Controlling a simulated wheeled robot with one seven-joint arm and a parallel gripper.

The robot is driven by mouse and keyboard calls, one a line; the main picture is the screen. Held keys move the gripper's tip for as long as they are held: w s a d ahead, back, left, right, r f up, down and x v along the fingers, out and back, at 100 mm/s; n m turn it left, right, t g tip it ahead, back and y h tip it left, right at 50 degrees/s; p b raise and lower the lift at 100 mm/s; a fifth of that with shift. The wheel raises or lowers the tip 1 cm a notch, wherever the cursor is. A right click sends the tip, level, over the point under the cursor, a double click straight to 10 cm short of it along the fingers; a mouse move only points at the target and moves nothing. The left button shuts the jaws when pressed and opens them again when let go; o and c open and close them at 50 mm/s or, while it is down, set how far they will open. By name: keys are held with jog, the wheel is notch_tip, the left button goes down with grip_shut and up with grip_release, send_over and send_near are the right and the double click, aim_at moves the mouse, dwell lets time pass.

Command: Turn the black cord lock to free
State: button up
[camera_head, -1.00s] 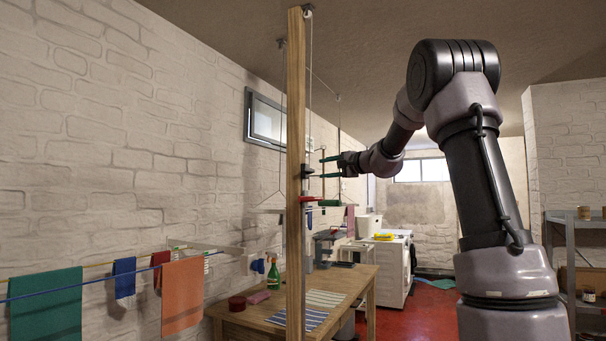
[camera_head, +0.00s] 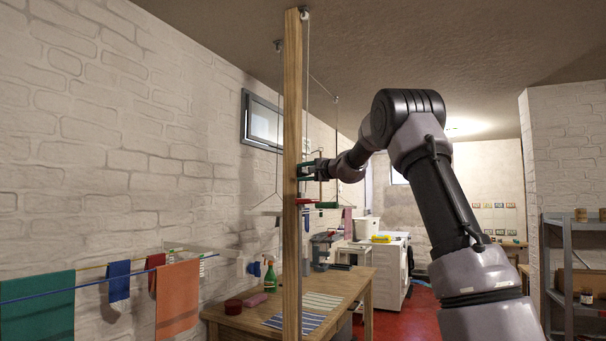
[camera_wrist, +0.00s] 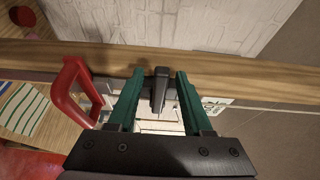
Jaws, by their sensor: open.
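The black cord lock (camera_wrist: 160,88) is mounted on the wooden post (camera_wrist: 230,72) and sticks out toward my wrist camera. My gripper (camera_wrist: 158,76) is open, with its green fingers on either side of the lock. Small gaps show between the lock and both fingers, so it is not clamped. In the head view my gripper (camera_head: 307,171) is at the side of the upright post (camera_head: 292,120), and the lock is too small and covered there to make out clearly.
A red handle (camera_wrist: 80,92) stands out from the post beside the left finger in the wrist view. Cords run up the post to hanging lines. A wooden table (camera_head: 250,322) stands below, and coloured cloths (camera_head: 178,298) hang at the left.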

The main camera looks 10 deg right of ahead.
grip_shut()
dwell(1.4)
